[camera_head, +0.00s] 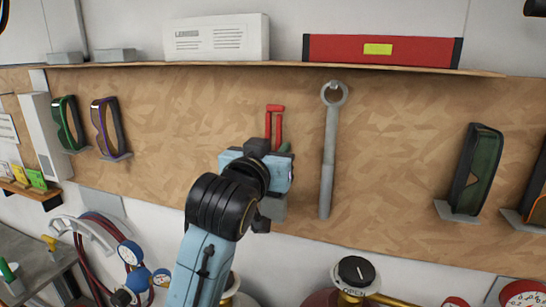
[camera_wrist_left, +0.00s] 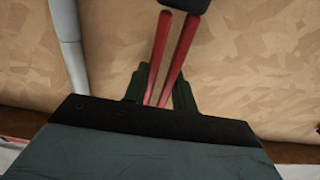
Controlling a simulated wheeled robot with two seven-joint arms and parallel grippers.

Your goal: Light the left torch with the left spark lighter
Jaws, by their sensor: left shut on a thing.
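The spark lighter (camera_head: 269,125), with two thin red bars, stands upright against the wooden wall board. In the left wrist view its red bars (camera_wrist_left: 178,58) run up to a dark end piece at the top edge. My left gripper (camera_head: 279,146) is at the board and shut on the lighter; its dark green fingers (camera_wrist_left: 160,85) lie on both sides of the red bars. The lower part of the lighter is hidden by my gripper. Whether the lighter touches the board I cannot tell. I cannot make out a torch for certain. My right gripper is not in view.
A grey wrench (camera_head: 328,160) hangs close right of my gripper. Goggles (camera_head: 473,172) hang farther right, more at left. A shelf (camera_head: 290,66) above carries a red box (camera_head: 382,50). A valve knob (camera_head: 355,271), blue gauges (camera_head: 131,253) and hoses are below.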

